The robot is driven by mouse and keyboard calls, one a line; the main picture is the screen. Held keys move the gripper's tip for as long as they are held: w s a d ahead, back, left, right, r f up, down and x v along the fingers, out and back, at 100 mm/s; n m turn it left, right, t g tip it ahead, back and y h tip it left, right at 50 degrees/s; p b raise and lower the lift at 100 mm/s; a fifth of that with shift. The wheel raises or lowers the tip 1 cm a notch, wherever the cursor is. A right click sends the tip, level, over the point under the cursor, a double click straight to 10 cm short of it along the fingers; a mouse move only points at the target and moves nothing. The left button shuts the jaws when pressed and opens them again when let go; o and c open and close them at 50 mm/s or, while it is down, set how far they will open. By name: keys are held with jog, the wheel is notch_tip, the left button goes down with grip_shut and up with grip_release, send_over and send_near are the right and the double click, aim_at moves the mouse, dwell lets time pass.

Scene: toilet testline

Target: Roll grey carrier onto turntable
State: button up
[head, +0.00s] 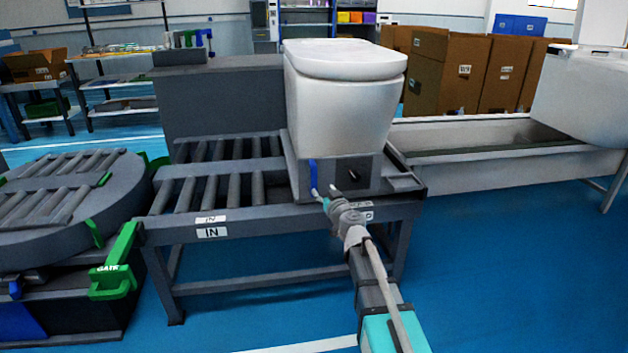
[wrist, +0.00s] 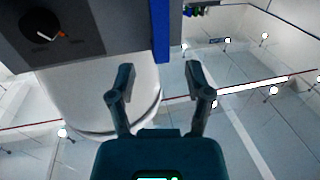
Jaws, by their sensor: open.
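The grey carrier (head: 324,172) stands at the right end of the IN roller conveyor (head: 170,227) with a white toilet (head: 345,105) upright on it. A vertical blue handle (head: 313,174) and a dark panel with a knob are on its front face. The turntable (head: 118,205), round and grey with rollers on top, is at the left beyond the conveyor's end. My gripper (head: 326,191) is at the carrier's front, low by the blue handle. In the wrist view its fingers are open and empty, and the handle (wrist: 161,32) lies ahead between their directions; contact is not visible.
A green GATE piece (head: 118,262) stands at the conveyor's left end beside the turntable. A long white trough (head: 500,150) lies to the right. Cardboard boxes (head: 450,75) and shelves are behind. The blue floor in front is clear.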

aim_at(315, 180)
jog(key=x, duration=0.8)
jog(key=shift+w, duration=0.2)
grip_shut()
